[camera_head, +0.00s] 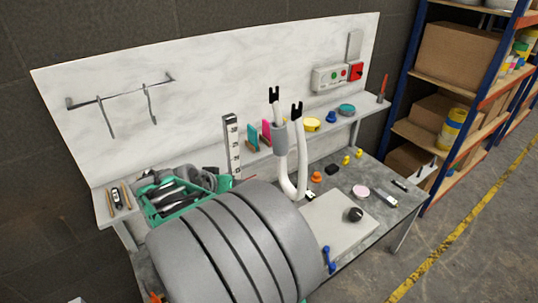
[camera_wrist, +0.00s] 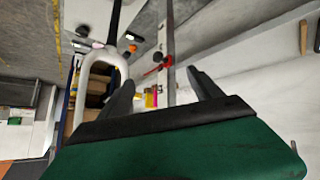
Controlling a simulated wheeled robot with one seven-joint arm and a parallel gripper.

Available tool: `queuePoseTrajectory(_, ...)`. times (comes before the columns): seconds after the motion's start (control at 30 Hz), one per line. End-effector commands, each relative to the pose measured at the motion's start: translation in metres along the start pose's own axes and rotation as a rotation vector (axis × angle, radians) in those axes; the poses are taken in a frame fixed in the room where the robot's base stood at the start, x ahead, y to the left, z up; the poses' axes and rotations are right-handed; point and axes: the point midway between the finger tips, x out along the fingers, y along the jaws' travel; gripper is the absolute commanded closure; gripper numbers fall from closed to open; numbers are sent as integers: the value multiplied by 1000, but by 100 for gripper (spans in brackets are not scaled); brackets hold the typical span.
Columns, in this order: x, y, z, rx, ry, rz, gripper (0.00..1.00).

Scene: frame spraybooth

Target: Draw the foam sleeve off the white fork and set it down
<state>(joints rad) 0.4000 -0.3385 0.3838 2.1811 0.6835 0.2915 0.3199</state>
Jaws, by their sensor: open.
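The white fork (camera_head: 301,160) stands upright on the bench in the head view, its two legs pointing up with dark tips. The grey foam sleeve (camera_head: 280,138) is around the left leg, below its tip. My gripper (camera_wrist: 160,78) shows in the wrist view as two dark fingers spread apart, with nothing between them. The fork's white arch (camera_wrist: 103,55) lies left of the fingers there, and the left finger partly covers one leg. I cannot make out the sleeve in the wrist view. My gripper's fingers do not show in the head view.
The bench (camera_head: 375,203) carries a pale plate (camera_head: 330,222) with a dark knob, plus several small items on the right. A green tray (camera_head: 160,210) of tools is left. A ruled upright (camera_head: 232,140) and narrow ledge (camera_head: 340,127) stand behind. My large grey arm covers the front.

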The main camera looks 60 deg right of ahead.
Motion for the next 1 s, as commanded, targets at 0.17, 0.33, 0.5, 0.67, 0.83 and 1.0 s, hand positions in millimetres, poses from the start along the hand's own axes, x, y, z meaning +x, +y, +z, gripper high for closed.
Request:
queuePoseTrajectory(0.17, 70, 94, -41, 174, 278, 290, 25)
queuePoseTrajectory(0.33, 69, 120, -106, 239, 615, 327, 25)
queuePoseTrajectory(0.5, 67, 126, -128, 243, 710, 322, 25)
queuePoseTrajectory(0.67, 84, 137, -145, 244, 709, 324, 25)
queuePoseTrajectory(0.83, 106, 147, -163, 244, 707, 323, 25)
queuePoseTrajectory(1.0, 118, 151, -170, 242, 708, 320, 25)
